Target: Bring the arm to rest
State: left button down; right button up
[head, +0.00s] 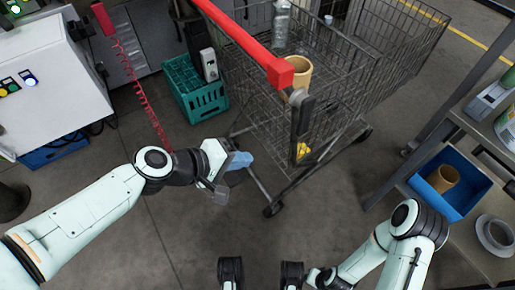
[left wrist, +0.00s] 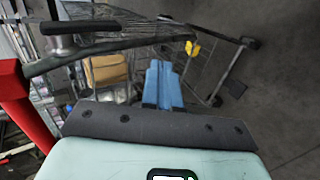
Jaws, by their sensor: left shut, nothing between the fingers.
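My left gripper (head: 240,160) reaches in from the left over the bare floor, beside the near lower end of the wire shopping cart (head: 300,135). Its blue fingers are closed together with nothing between them. They also show in the left wrist view (left wrist: 162,86), pointing away from the camera with the cart behind them. I cannot tell whether they touch the cart frame.
A red-handled bar (head: 240,40) tops the cart, which holds a tan cylinder (head: 298,76). A green crate (head: 196,92) stands behind my left arm. A red coiled cable (head: 140,85) hangs nearby. At right, a blue bin (head: 470,200) sits on a table. Open floor lies centre front.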

pick_arm(q)
jog(key=shift+s+a, duration=0.3)
jog(key=shift+a, duration=0.1)
jog(key=shift+f, duration=0.1)
